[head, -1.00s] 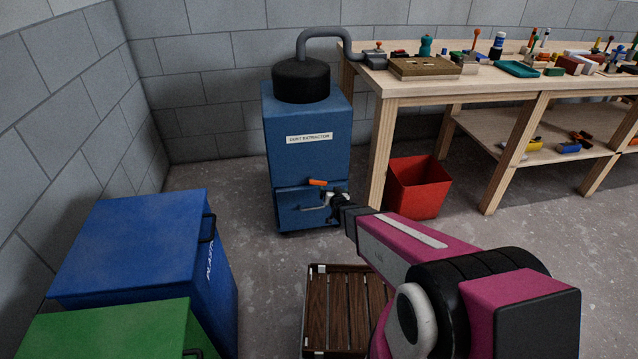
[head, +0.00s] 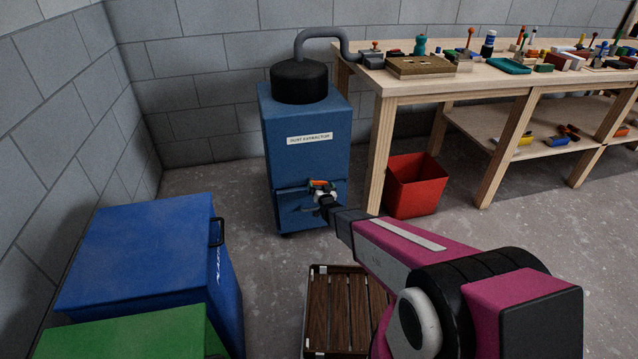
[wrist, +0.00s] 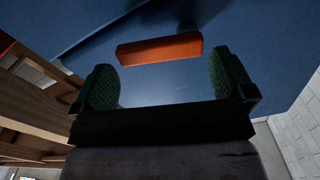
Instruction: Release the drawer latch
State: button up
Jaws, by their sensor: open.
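The blue dust extractor (head: 300,165) stands against the back wall, with a drawer (head: 292,210) at its bottom. An orange latch (head: 318,184) sits at the drawer's top edge; it also shows in the wrist view as an orange bar (wrist: 160,48). My gripper (head: 322,190) is just in front of and below the latch, partly covering it in the head view. In the wrist view my open gripper (wrist: 163,82) has a green textured pad on each side, with the latch lying ahead, across the gap. I see no clear contact. The drawer handle is mostly hidden by my gripper.
A red bin (head: 415,188) stands under the wooden workbench (head: 465,85), right of the extractor. Blue (head: 140,245) and green (head: 130,333) bins stand at the left. A slatted wooden crate (head: 342,315) lies on the floor below my arm. Floor before the extractor is clear.

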aim_at(317, 176)
jog(key=x, duration=0.3)
jog(key=shift+w+a, duration=0.1)
jog(key=shift+w, duration=0.2)
jog(key=c, duration=0.9)
jog(key=shift+r+n, duration=0.25)
jog(key=shift+n, duration=0.6)
jog(key=shift+r+n, duration=0.25)
jog(key=shift+n, duration=0.6)
jog(key=shift+c, duration=0.2)
jog(key=o, duration=0.9)
jog(key=shift+o, duration=0.2)
jog(key=shift+s, duration=0.1)
